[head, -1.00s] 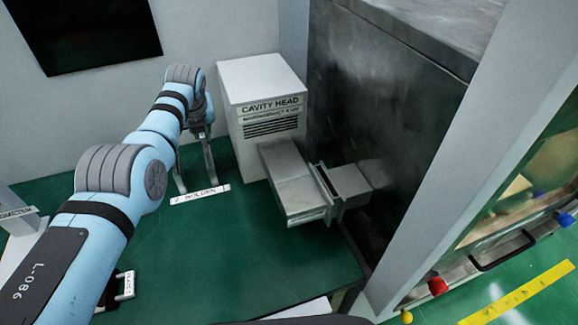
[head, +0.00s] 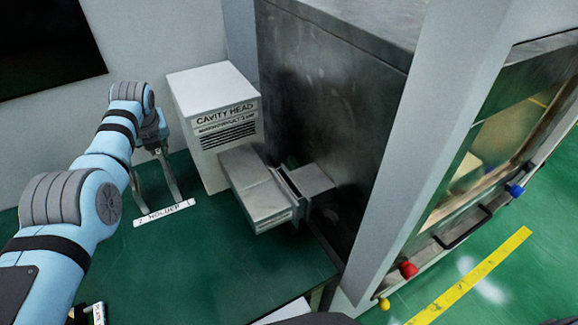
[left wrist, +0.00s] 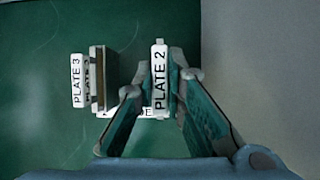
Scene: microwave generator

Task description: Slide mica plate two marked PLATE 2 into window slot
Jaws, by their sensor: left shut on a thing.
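Plate 2 (left wrist: 159,77), with a white label strip, stands between the fingertips of my left gripper (left wrist: 158,92) in the left wrist view. The gripper is shut on it. In the head view my left gripper (head: 157,190) points down at the holder, left of the cavity head; the plate cannot be made out there. The holder's label strip (head: 165,213) lies on the table by the fingers. The window slot appears to be the narrow gap at the flange (head: 288,183) in the metal duct. My right gripper is not in view.
Plate 3 (left wrist: 77,80) stands beside plate 2, to its left. The white cavity head box (head: 215,120) stands close right of my left gripper. A metal duct (head: 258,190) runs from it to a dark cabinet (head: 325,110). The green table (head: 200,270) is mostly clear in front.

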